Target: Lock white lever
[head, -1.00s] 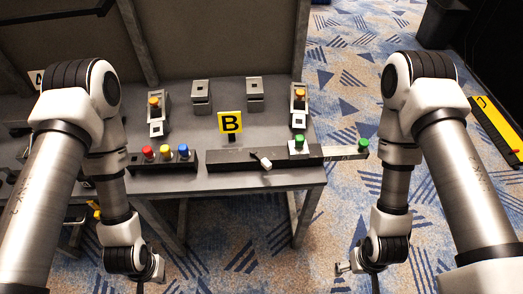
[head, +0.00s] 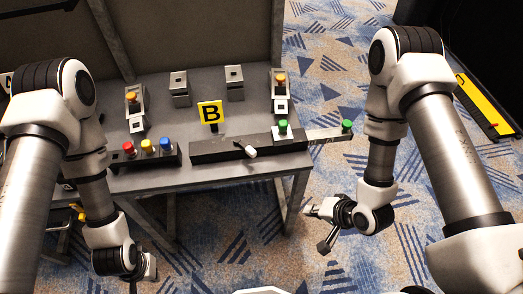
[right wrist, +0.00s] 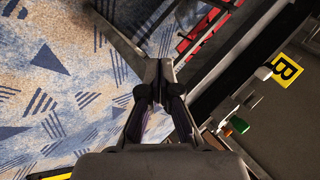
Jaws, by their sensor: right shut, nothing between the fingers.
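The white lever (head: 251,151) lies on a long black box at the front of the table, its handle pointing right and toward me. In the right wrist view a small white piece beside the B sign looks like the lever (right wrist: 263,73). My right gripper (head: 322,221) is off the table's front right corner, below and to the right of the lever and apart from it. Its fingers (right wrist: 159,68) are shut and empty in the right wrist view. My left gripper (head: 150,267) hangs at the lower left, and its fingers are not clear.
A yellow B sign (head: 210,112) stands behind the lever. A box with red, yellow and blue buttons (head: 147,146) is to its left. Green buttons (head: 283,127) are to its right. The table's front edge (head: 215,186) lies between my arms. Open carpet (head: 330,150) is at the right.

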